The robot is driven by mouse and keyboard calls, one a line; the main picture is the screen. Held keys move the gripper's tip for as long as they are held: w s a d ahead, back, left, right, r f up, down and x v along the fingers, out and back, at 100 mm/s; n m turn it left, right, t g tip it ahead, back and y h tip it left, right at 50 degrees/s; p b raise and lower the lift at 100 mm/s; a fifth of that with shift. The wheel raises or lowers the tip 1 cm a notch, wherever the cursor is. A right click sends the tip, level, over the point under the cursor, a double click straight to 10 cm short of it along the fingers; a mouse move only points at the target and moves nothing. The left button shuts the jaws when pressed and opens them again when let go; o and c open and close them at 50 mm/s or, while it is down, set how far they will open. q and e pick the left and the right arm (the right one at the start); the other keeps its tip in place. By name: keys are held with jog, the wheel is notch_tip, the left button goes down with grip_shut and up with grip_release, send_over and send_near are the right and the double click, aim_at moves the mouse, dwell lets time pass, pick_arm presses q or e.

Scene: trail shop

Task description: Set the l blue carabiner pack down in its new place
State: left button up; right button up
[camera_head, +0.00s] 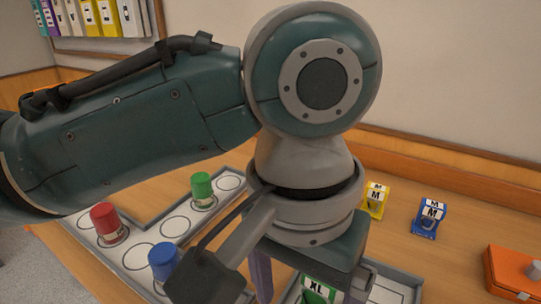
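My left gripper (308,284) points down at the bottom centre, its two fingers wide apart; the fingertips reach the lower picture edge. A green pack marked XL (318,291) shows between the fingers, partly cut off; I cannot tell its exact depth from them. A blue pack marked M (430,216) stands on the table at right, and a yellow pack marked M (376,199) stands behind it to the left. No pack marked L is visible; the arm and the picture edge hide part of the table. My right gripper is out of view.
A grey-rimmed tray (415,277) lies under the gripper. An L-shaped board (140,258) with circles holds red (108,223), green (203,190) and blue (163,261) cylinders. An orange box (515,273) stands at far right. Table between it and the packs is clear.

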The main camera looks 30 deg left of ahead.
pick_arm(q)
jog(key=s+d+f+m+h, duration=0.1)
jog(key=s+d+h, duration=0.1)
jog(key=s+d, duration=0.15)
jog(key=s+a+t+y, duration=0.1)
jog(key=s+a, duration=0.3)
jog(key=a, duration=0.3)
jog(key=s+a+f+t+y, duration=0.1)
jog(key=s+a+t, duration=0.1)
jog(key=a, duration=0.5)
jog(key=shift+s+y, duration=0.3)
jog(key=shift+s, duration=0.6)
jog(key=shift+f, duration=0.1)
